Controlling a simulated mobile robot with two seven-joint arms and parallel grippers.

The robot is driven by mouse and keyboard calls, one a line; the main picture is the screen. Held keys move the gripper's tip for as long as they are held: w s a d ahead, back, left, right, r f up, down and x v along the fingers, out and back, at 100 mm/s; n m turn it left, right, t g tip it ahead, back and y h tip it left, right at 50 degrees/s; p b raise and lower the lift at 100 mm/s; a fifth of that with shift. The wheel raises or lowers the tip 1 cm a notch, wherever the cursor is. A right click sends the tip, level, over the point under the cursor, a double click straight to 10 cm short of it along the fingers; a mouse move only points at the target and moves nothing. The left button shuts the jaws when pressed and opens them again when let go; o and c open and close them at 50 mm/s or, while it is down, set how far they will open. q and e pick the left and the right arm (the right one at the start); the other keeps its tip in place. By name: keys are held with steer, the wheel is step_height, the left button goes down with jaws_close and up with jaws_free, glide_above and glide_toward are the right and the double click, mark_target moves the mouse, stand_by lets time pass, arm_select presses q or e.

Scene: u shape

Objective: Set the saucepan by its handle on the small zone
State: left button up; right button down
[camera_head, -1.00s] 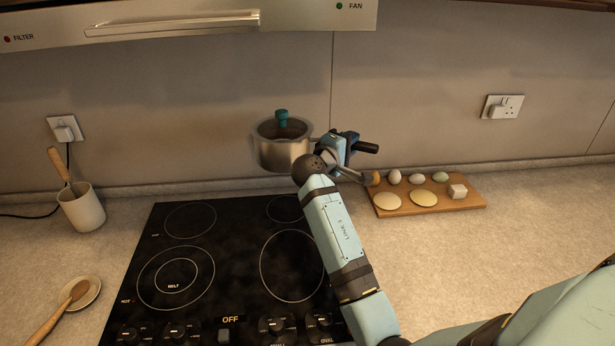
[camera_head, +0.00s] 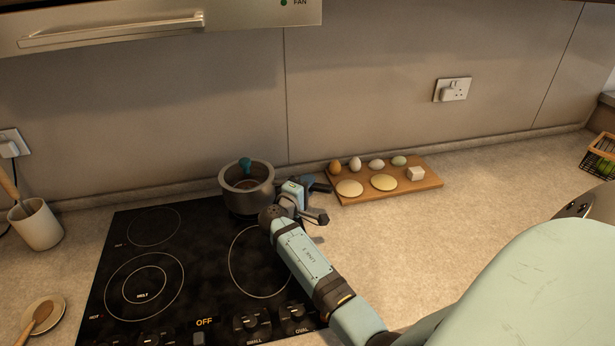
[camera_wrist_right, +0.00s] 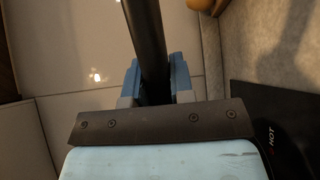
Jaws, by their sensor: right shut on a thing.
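The steel saucepan (camera_head: 247,197) with a teal knob (camera_head: 245,163) is upright over the back right corner of the black hob (camera_head: 205,255). It hides the small back right ring; I cannot tell whether its base touches the glass. My right gripper (camera_head: 305,190) is right of the pan, shut on its dark handle (camera_head: 322,187). In the right wrist view the handle (camera_wrist_right: 147,40) runs between the blue fingers (camera_wrist_right: 155,80). My left gripper is out of view.
A wooden board (camera_head: 395,189) with eggs and other food lies right of the handle. A utensil pot (camera_head: 37,226) and a spoon on a saucer (camera_head: 45,312) are at the left. The wall is close behind.

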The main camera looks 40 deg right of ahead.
steer(key=shift+f, duration=1.35)
steer(key=c, duration=1.3)
jaws_free()
steer(key=shift+f, duration=0.15)
steer(key=o, duration=0.3)
steer(key=shift+s, duration=0.1)
